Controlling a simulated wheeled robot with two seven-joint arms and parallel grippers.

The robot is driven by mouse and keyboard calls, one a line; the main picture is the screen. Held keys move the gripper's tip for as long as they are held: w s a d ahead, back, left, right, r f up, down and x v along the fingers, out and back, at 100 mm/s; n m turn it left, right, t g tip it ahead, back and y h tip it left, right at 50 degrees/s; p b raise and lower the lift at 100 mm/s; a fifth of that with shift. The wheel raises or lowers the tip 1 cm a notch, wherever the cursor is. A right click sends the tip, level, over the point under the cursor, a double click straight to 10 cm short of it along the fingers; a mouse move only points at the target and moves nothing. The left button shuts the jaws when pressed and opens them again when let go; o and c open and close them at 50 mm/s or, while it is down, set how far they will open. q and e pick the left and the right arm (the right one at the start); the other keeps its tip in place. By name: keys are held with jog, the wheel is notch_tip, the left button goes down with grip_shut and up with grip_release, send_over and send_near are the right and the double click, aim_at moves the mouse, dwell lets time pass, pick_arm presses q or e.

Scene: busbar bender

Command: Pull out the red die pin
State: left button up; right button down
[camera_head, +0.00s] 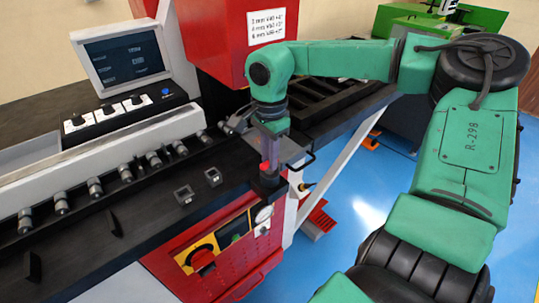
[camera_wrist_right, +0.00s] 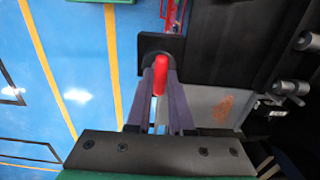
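The red die pin (camera_wrist_right: 160,80) stands between the two grey fingers of my right gripper (camera_wrist_right: 161,72) in the right wrist view. The fingers lie close against both its sides, with no clear gap. Its far end meets a black block (camera_wrist_right: 177,50). In the head view my right gripper (camera_head: 268,163) points down over the machine's front edge, and a little red of the pin (camera_head: 265,167) shows at the fingertips, just above the block (camera_head: 267,184). The fingers hide most of the pin there. My left gripper is in neither view.
A red press housing (camera_head: 235,45) rises behind my wrist. A control screen (camera_head: 125,58) stands at the left. Blue floor (camera_head: 345,225) is open at the right.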

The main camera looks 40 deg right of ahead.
jog(key=shift+r, duration=0.15)
jog(key=shift+w+r+p, duration=0.1)
jog(key=shift+r+p, duration=1.25)
jog(key=shift+r, duration=0.55)
notch_tip(320, 180, up, 5)
jog(key=p, duration=0.3)
jog(key=shift+p, duration=0.35)
